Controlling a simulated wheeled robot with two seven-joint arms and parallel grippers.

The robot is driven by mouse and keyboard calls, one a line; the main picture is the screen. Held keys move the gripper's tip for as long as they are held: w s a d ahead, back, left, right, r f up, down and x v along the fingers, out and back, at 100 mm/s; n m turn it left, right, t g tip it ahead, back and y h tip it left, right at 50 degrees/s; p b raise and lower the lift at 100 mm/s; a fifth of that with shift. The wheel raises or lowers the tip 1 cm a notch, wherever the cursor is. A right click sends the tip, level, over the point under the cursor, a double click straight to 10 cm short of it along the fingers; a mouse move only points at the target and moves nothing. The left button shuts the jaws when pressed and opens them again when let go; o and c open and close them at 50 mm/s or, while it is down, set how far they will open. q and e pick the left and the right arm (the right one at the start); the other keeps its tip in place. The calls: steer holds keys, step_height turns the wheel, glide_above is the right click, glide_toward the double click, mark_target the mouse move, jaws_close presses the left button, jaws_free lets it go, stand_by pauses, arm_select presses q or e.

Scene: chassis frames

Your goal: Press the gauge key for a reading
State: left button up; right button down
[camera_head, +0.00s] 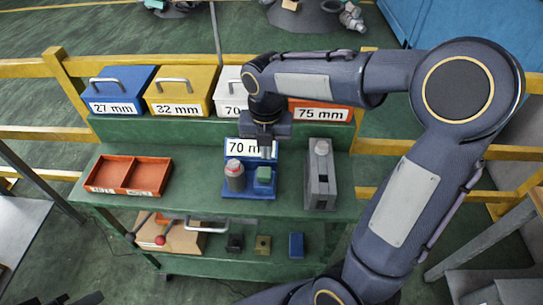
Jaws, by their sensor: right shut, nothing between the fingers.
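A blue gauge stand (246,194) sits on the green bench top, with a 70 mm sign (240,150) at its back. On it are a grey cylinder with a pale reddish top (235,176) and a green block (264,175), which looks like the key. My right gripper (266,152) points down, shut and empty, just above and behind the green block in the picture. The gripper covers part of the sign. I cannot tell whether the fingertips touch anything. My left gripper is not in view.
A grey block fixture (320,182) stands right of the stand. An orange divided tray (130,175) lies left. Labelled boxes, blue (122,88), yellow (180,90), white (229,88) and orange (321,112), line the back ledge. Small blocks sit on the lower shelf (215,262).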

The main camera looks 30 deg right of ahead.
step_height(320, 180, up, 7)
steer(key=shift+w+a, duration=0.15)
steer(key=shift+a, duration=0.25)
steer(key=shift+f, duration=0.1)
stand_by(0.5)
